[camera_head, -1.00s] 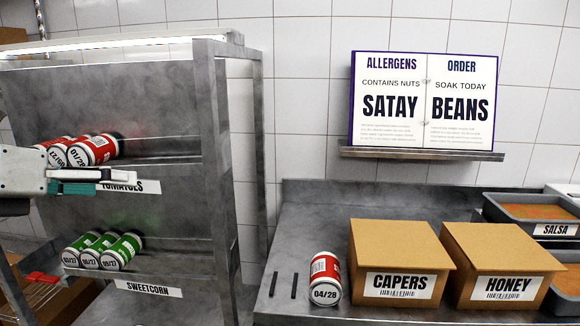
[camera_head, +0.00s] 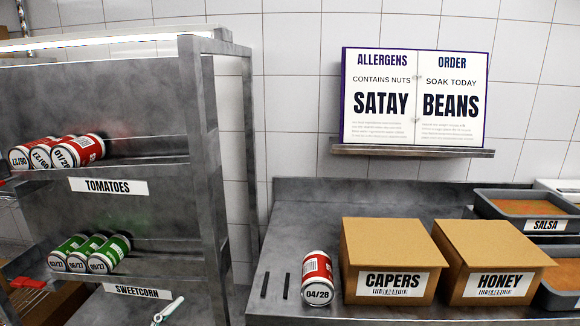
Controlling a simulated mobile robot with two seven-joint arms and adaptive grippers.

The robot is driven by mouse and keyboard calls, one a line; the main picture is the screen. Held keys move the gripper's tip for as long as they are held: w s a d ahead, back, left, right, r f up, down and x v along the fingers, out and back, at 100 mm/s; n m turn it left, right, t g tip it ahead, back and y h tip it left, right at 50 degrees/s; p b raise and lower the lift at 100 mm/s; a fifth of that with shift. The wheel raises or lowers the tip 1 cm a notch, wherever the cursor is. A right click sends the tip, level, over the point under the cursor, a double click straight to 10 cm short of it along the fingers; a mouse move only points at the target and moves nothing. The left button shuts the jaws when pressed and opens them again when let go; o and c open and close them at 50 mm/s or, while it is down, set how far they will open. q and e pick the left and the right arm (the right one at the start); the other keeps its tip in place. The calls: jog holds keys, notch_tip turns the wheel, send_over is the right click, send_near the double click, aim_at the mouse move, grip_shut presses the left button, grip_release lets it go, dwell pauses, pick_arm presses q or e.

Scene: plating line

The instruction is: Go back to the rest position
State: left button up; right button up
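Neither of my grippers shows in the head view. On the shelf rack at the left, several red cans lie on their sides on the tomatoes shelf (camera_head: 110,169), the rightmost red can (camera_head: 84,149) with its end label facing out. Green cans (camera_head: 110,250) lie on the sweetcorn shelf (camera_head: 160,267) below. A single red can (camera_head: 318,270) marked 04/28 lies on the steel counter, left of the capers box.
The capers box (camera_head: 385,245) and honey box (camera_head: 490,245) stand on the counter (camera_head: 310,205). A salsa tray (camera_head: 500,208) is at the right. An open board (camera_head: 415,100) rests on a wall ledge (camera_head: 400,152). A pale handle-like piece (camera_head: 168,310) shows at the bottom left.

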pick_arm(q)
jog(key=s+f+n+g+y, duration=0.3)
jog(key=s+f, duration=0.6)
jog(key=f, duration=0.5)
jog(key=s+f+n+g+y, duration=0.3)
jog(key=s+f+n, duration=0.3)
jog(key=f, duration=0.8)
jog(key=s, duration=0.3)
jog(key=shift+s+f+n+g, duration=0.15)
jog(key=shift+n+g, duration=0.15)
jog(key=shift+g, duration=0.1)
